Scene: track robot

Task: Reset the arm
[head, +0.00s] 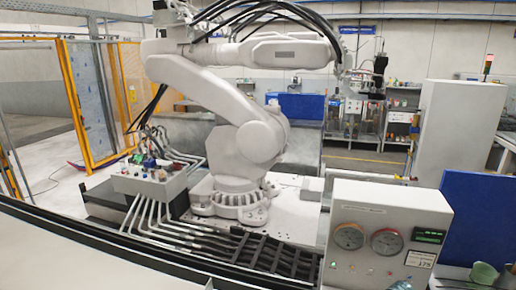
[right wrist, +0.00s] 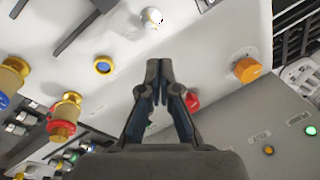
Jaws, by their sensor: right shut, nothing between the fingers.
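A large white industrial arm (head: 255,95) stands on its base in the middle of the head view, its far end reaching right. A grey control box (head: 150,182) with several buttons stands left of its base. In the right wrist view, my right gripper (right wrist: 158,72) is shut and empty over a pale panel (right wrist: 205,40). A blue button with a gold ring (right wrist: 103,65) lies left of its tips, a white knob (right wrist: 151,17) beyond them. An orange knob (right wrist: 247,70) is to the right. A red button (right wrist: 192,101) is partly hidden behind the right finger. My left gripper is in neither view.
A gauge box (head: 385,235) with two dials stands at front right in the head view. Yellow-framed fencing (head: 90,95) is at left. Brass fittings with red (right wrist: 62,118) and blue (right wrist: 10,78) parts stick up left of my right gripper. Black rails (head: 260,250) run in front.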

